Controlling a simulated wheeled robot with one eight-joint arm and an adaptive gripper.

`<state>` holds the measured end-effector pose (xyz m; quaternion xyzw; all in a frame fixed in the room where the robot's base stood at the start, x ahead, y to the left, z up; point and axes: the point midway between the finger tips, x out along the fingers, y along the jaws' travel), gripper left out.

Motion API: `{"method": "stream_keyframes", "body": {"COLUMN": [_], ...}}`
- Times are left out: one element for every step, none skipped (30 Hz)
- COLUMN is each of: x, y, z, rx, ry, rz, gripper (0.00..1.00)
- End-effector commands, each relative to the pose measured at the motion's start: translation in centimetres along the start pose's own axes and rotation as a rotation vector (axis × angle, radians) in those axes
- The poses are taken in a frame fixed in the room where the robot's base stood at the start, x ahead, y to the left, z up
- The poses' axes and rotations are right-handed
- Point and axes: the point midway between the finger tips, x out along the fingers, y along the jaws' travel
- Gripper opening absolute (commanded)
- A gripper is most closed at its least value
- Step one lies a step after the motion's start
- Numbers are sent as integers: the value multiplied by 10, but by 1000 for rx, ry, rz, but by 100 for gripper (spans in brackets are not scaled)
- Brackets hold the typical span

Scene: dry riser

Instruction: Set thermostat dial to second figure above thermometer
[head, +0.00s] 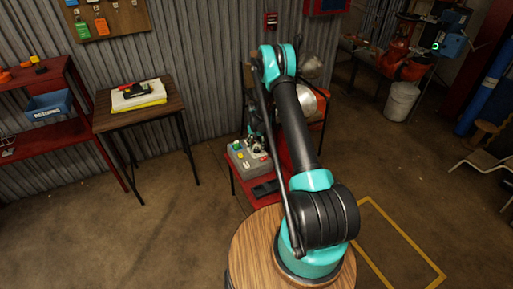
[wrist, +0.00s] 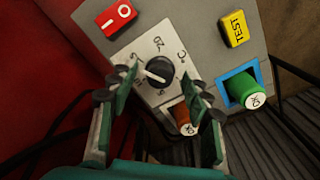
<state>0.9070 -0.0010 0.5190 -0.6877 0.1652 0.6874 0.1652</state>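The thermostat dial (wrist: 158,72) is a round black knob with a white pointer line, on a pale plate (wrist: 151,98) of a grey control box (head: 247,159). In the wrist view the pointer lies towards the left, slightly tilted. Figures ring the knob, and a °C mark is at its upper right; some figures are too small or hidden by a finger. No thermometer can be made out. My gripper (wrist: 164,80) is open, its fingers on either side of the dial. Contact with the knob cannot be told. In the head view my gripper (head: 257,143) is small, over the box.
The box also carries a red switch (wrist: 117,16), a yellow TEST button (wrist: 234,28), a green knob (wrist: 250,90) in a blue frame and a brown-red knob (wrist: 183,118) by the right finger. A dark object (head: 265,188) lies before the box on the red stand.

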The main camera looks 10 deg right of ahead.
Motion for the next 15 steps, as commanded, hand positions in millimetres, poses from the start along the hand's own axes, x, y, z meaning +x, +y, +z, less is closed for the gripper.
{"method": "stream_keyframes", "body": {"x": [0, 0, 0, 0, 0, 0, 0, -1, -3, -5, -8, -12, -16, -21, -28], "y": [0, 0, 0, 0, 0, 0, 0, 0, 0, 0, 0, 0, 0, 0, 0], "z": [0, 0, 0, 0, 0, 0, 0, 0, 0, 0, 0, 0, 0, 0, 0], "rx": [0, 0, 0, 0, 0, 0, 0, 0, 0, 0, 0, 0, 0, 0, 0], "ry": [0, 0, 0, 0, 0, 0, 0, 0, 0, 0, 0, 0, 0, 0, 0], "rz": [0, 0, 0, 0, 0, 0, 0, 0, 0, 0, 0, 0, 0, 0, 0], "gripper": [50, 50, 50, 50, 50, 50, 50, 50, 50, 50, 50, 50, 50, 50, 50]}}
